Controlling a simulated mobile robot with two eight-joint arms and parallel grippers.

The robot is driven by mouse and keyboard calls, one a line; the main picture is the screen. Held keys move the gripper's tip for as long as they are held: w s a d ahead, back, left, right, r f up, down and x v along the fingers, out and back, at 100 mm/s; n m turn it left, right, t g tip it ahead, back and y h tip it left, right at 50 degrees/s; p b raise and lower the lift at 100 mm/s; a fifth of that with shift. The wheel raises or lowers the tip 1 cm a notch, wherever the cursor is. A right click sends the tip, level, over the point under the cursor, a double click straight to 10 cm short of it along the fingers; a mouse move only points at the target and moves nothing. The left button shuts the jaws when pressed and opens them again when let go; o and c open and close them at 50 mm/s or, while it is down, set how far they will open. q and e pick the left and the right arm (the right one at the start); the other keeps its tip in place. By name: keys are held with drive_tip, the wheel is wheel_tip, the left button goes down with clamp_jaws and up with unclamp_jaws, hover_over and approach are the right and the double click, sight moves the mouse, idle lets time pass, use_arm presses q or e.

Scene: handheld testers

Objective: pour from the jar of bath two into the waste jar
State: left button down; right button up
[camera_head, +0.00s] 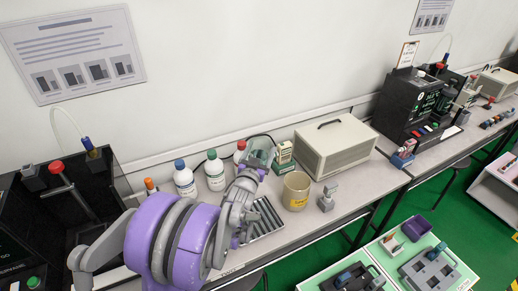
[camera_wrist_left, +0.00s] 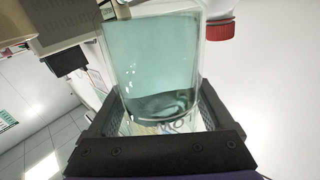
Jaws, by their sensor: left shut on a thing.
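A clear glass jar (camera_head: 261,150) is held up above the bench in my left gripper (camera_head: 247,174). In the left wrist view the jar (camera_wrist_left: 155,60) sits between the two black fingers of the gripper (camera_wrist_left: 160,103) and holds blue-green liquid. The waste jar (camera_head: 296,188), taken to be the tan jar with a yellow label, stands upright on the bench. It is to the right of and below the held jar, apart from it. My right gripper is not in view.
Bottles with blue (camera_head: 185,181), green (camera_head: 214,172) and red (camera_head: 239,156) caps stand behind my arm. A green-and-white box (camera_head: 284,153) and a large beige case (camera_head: 335,146) stand behind the waste jar. A small grey object (camera_head: 327,198) is right of it. A slotted tray (camera_head: 266,218) lies in front.

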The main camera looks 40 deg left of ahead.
use_arm(q)
drive_tip(key=shift+w+d+f+m+b, duration=0.35)
drive_tip(key=shift+d+m+b, duration=0.1)
drive_tip(key=shift+m, duration=0.25)
drive_tip(key=shift+w+d+f+m+b, duration=0.1)
drive_tip(key=shift+d+f+m+b, duration=0.25)
drive_tip(key=shift+m+b, duration=0.3)
drive_tip(key=d+m+b, duration=0.1)
drive_tip(key=b, duration=0.1)
drive_tip(key=w+d+m+b, duration=0.1)
drive_tip(key=m+b, duration=0.1)
drive_tip(key=b, duration=0.1)
drive_tip(key=d+f+m+b, duration=0.1)
drive_tip(key=m+b, duration=0.1)
drive_tip(key=shift+w+d, duration=0.2)
drive_tip(key=shift+w, duration=0.1)
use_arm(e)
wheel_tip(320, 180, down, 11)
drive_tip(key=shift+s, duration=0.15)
use_arm(q)
drive_tip(key=shift+f+m+b, duration=0.85)
drive_tip(key=shift+m+b, duration=0.1)
drive_tip(key=shift+b, duration=0.4)
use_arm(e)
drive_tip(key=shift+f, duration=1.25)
